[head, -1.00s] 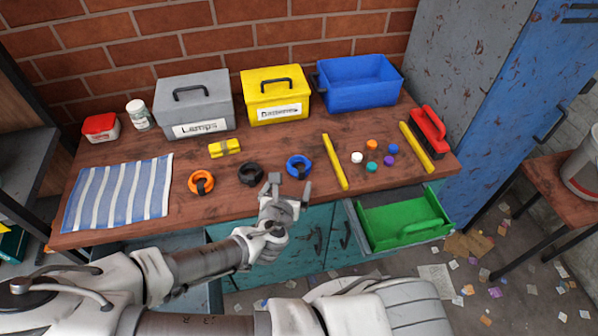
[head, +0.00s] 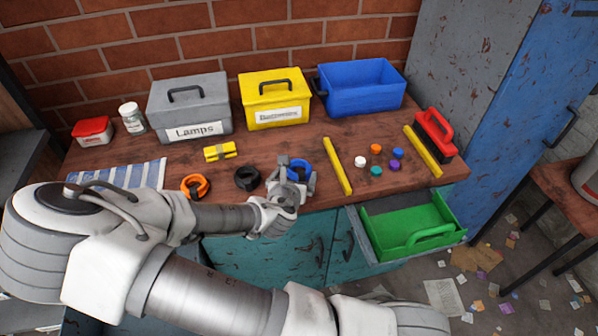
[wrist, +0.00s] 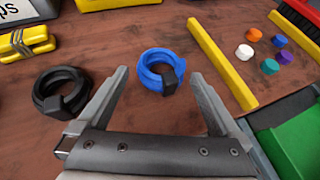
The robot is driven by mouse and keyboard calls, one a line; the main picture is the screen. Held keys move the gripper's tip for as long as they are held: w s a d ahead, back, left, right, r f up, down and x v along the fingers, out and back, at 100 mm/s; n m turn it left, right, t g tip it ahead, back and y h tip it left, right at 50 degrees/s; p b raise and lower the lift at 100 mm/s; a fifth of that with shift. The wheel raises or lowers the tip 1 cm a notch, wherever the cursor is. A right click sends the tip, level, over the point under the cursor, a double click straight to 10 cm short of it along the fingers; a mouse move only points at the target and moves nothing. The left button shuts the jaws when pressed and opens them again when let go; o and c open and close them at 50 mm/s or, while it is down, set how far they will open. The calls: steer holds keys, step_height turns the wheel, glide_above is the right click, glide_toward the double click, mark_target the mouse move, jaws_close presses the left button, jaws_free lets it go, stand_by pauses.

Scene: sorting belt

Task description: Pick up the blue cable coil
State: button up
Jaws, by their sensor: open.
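The blue cable coil (head: 303,168) lies on the wooden bench, partly hidden behind my gripper in the head view. In the wrist view the blue coil (wrist: 158,66) shows whole, with a black tie at its lower right. My gripper (head: 292,172) is open and empty at the bench's front. In the wrist view its two fingers (wrist: 159,82) point forward, one at either side of the coil's near end. The coil sits just ahead of and between the fingertips, and no contact shows.
A black coil (wrist: 63,92) lies close left of the left finger, with an orange coil (head: 195,187) beyond. A yellow bar (wrist: 222,62) lies to the right, then several coloured caps. Closed grey (head: 190,118) and yellow (head: 275,105) boxes and an open blue bin (head: 360,90) stand behind.

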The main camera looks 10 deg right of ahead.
mark_target(300, 166)
steer(key=shift+b+x, duration=0.55)
steer(key=shift+x, duration=2.05)
steer(key=shift+d+r, duration=0.1)
steer(key=c, duration=1.2)
steer(key=shift+c, duration=0.2)
steer(key=shift+r, duration=0.1)
